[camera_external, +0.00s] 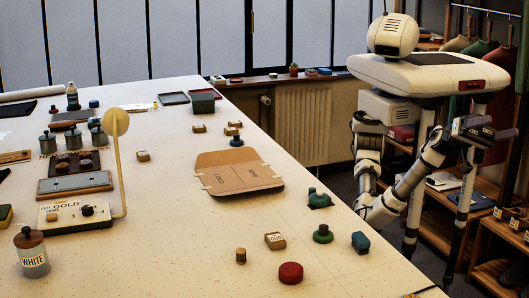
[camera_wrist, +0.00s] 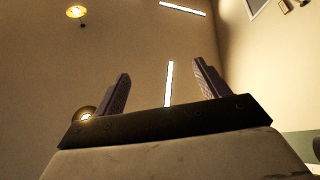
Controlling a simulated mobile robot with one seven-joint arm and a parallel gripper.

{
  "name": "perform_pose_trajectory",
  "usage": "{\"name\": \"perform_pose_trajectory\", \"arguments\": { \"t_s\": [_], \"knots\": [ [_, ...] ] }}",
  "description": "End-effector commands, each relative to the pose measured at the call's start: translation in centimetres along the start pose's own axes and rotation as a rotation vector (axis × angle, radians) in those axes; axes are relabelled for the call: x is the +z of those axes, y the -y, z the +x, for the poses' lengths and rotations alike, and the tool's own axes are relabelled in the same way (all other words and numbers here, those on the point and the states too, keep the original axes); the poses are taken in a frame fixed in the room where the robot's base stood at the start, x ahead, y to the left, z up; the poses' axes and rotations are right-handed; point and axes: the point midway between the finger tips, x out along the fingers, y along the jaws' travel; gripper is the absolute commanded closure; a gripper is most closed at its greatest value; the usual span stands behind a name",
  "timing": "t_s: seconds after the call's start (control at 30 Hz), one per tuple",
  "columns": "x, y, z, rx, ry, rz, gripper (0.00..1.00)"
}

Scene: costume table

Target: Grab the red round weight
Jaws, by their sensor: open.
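The red round weight (camera_external: 290,273) is a short, thick red disc lying on the long pale table near its front right edge. My gripper (camera_external: 489,130) is raised at the right, beyond the table's edge and well apart from the weight. In the wrist view my gripper (camera_wrist: 160,85) has its two dark fingers spread wide with nothing between them. The wrist view faces the ceiling and walls, and the weight is not in it.
A cardboard piece (camera_external: 238,174) lies farther back. Shelves (camera_external: 497,245) stand at the right.

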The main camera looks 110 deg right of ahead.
Motion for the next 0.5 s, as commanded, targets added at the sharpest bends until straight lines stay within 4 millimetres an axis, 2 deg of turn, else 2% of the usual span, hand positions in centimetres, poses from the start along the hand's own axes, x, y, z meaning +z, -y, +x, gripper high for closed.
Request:
{"name": "perform_pose_trajectory", "arguments": {
  "t_s": [0.1,0.23,0.37,0.47,0.5],
  "knots": [
    [0.2,1.3,2.6,-0.007,0.110,0.002,0.26],
    [1.4,0.7,5.1,0.000,0.263,-0.001,0.26],
    [4.9,-3.3,6.9,0.018,0.473,-0.016,0.26],
    [8.3,-7.5,7.0,0.029,0.635,-0.021,0.26],
    [9.7,-9.4,6.8,0.034,0.702,-0.022,0.26]
  ]
}}
